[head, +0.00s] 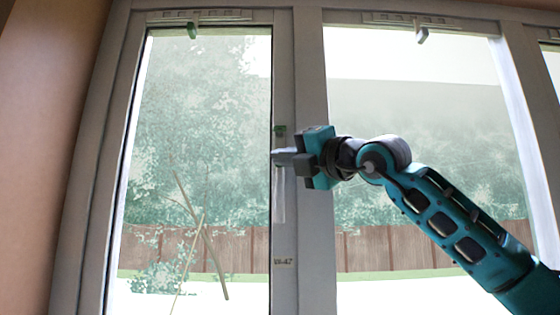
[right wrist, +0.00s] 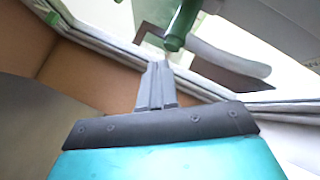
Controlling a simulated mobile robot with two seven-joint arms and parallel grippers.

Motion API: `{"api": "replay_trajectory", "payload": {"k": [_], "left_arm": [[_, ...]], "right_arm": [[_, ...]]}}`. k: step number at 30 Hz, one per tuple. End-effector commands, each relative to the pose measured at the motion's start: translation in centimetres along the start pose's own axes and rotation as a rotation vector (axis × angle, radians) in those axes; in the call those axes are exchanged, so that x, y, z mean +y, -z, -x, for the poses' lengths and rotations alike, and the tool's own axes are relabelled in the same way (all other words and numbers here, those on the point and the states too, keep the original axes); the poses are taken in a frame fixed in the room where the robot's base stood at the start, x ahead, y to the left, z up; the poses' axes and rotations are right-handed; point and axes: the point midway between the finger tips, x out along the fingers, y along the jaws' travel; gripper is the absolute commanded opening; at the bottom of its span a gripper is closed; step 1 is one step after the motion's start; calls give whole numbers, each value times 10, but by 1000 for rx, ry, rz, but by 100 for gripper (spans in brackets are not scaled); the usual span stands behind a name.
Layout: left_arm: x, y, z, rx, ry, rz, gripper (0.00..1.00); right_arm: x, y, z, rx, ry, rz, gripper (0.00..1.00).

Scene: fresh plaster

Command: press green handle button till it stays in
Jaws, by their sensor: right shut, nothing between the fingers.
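The green button (head: 279,130) sits at the top of the window handle on the middle upright of the frame. In the right wrist view the green button (right wrist: 183,25) looks like a short cylinder with a darker end. The pale handle (head: 279,200) hangs down below it, partly hidden behind my gripper. My right gripper (head: 283,157) is shut and empty, just below the button in the head view. In the right wrist view its joined fingertips (right wrist: 160,68) point towards the button's end, with a small gap showing. I cannot tell how far in the button is. My left gripper is out of view.
A small green catch (head: 192,30) is at the top of the left pane, and a grey-green one (head: 422,35) at the top of the right pane. A small label (head: 283,262) is low on the upright. A brown wall (head: 45,140) stands left.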

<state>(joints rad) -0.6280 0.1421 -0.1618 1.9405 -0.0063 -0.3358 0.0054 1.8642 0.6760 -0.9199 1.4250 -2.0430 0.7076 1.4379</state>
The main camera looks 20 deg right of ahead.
Motion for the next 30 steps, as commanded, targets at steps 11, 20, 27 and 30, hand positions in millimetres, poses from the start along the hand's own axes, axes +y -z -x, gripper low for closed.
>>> {"api": "replay_trajectory", "payload": {"k": [11, 20, 27, 30], "left_arm": [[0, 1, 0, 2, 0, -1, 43], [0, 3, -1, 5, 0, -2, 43], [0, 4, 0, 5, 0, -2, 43], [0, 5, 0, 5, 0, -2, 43]], "right_arm": [[-4, -4, -6, 1, 0, -2, 0], [-4, -4, -6, 1, 0, -1, 0], [-6, -6, -8, 1, 0, -2, 0], [-6, -6, -9, 1, 0, -1, 0]]}}
